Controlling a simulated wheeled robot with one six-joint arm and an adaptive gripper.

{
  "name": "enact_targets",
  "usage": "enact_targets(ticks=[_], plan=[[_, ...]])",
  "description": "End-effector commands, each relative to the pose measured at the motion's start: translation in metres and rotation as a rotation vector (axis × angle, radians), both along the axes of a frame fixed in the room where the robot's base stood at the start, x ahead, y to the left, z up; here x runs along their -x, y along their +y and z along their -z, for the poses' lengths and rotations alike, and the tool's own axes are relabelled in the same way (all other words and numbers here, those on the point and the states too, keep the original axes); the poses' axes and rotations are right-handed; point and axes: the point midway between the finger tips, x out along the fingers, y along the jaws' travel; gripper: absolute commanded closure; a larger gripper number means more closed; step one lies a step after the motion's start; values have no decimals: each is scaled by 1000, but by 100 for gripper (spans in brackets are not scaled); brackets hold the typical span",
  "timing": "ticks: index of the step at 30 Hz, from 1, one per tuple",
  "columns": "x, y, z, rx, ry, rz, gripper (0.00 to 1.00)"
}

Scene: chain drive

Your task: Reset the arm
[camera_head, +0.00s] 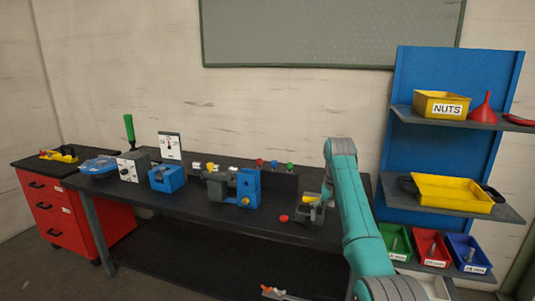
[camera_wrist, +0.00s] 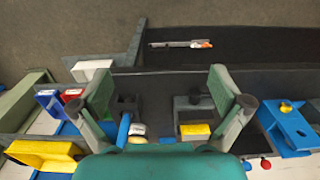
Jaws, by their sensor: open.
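My teal arm (camera_head: 356,215) rises at the right of the head view and bends over the right end of the dark workbench (camera_head: 215,198). My gripper (camera_wrist: 160,88) shows in the wrist view with its two grey fingers spread wide apart. It is open and I see nothing held between the fingers. Below and between them lie a dark fixture with a yellow block (camera_wrist: 195,131) and a dark part with a blue handle (camera_wrist: 123,130). In the head view the gripper is small and partly hidden by the arm, near a grey fixture at the bench's right end.
A blue shelf rack (camera_head: 440,75) stands right of the arm, with a NUTS bin (camera_head: 442,104), a yellow tray (camera_head: 452,194) and coloured bins below. Blue and grey devices line the bench. A red drawer cabinet (camera_head: 58,215) stands left. An orange-tipped tool (camera_head: 280,293) lies low in front.

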Motion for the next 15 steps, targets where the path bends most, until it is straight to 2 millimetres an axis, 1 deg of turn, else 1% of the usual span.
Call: enact_targets(ticks=[1, 8, 14, 15], plan=[[0, 0, 8, 0, -2, -1, 0], [0, 0, 36, 0, -27, -7, 0], [0, 1, 72, 1, -59, -15, 0], [1, 1, 82, 1, -66, -17, 0]])
